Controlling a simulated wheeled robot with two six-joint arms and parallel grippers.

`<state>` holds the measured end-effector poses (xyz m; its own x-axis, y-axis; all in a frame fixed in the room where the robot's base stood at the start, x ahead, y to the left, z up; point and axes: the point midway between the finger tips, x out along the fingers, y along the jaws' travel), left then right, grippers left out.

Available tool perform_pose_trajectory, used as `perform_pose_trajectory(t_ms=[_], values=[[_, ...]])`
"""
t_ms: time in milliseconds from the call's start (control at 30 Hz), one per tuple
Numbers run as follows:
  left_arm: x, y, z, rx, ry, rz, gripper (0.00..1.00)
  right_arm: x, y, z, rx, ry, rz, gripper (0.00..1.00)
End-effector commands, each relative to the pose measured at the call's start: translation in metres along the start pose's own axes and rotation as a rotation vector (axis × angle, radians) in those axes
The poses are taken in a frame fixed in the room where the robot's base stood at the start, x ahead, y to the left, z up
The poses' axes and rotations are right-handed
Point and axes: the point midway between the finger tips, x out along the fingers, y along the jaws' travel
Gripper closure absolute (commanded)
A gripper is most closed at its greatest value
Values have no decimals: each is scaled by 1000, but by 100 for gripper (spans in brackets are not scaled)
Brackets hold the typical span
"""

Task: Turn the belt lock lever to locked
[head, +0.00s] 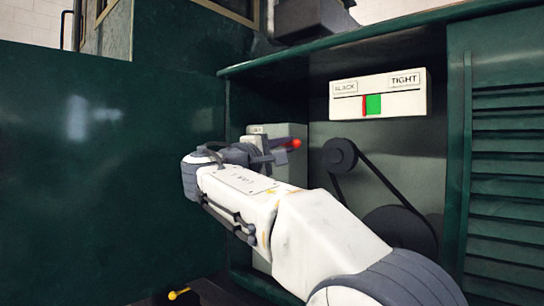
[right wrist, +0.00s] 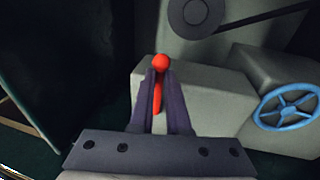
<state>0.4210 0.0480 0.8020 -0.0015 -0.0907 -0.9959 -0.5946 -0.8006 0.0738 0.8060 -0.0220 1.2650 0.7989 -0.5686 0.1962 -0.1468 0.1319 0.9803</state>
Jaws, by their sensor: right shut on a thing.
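The belt lock lever (right wrist: 158,95) is red with a round red knob (right wrist: 190,66) in the right wrist view. It stands at a grey box (right wrist: 215,100). My right gripper (right wrist: 161,75) is shut on the lever, with one dark finger on each side and the knob showing beyond the tips. In the head view the red lever end (head: 292,144) sticks out to the right past my right gripper (head: 276,148). The grey box (head: 290,165) is partly hidden behind my right arm, and so is most of its label. My left gripper is not in view.
A belt on dark pulleys (head: 340,155) is right of the lever. A gauge marked SLACK and TIGHT (head: 378,94) hangs above, with red and green in its window. A blue handwheel (right wrist: 289,107) is right of the box. A green panel (head: 100,170) fills the left.

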Motion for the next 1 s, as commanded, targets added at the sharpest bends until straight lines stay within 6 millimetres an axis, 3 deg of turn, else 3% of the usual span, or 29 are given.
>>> perform_pose_trajectory(t_ms=[100, 500, 533, 600, 1000], values=[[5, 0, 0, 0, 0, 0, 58, 4, -1, 11, 20, -29, 0, 100], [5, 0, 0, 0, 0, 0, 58, 5, -2, 11, 24, -31, -3, 100], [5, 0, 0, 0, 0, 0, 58, 5, -2, 11, 24, -31, -3, 82], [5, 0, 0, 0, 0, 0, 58, 5, -2, 11, 24, -30, -2, 55], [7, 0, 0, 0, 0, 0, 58, -3, -3, 6, 20, -18, -2, 55]])
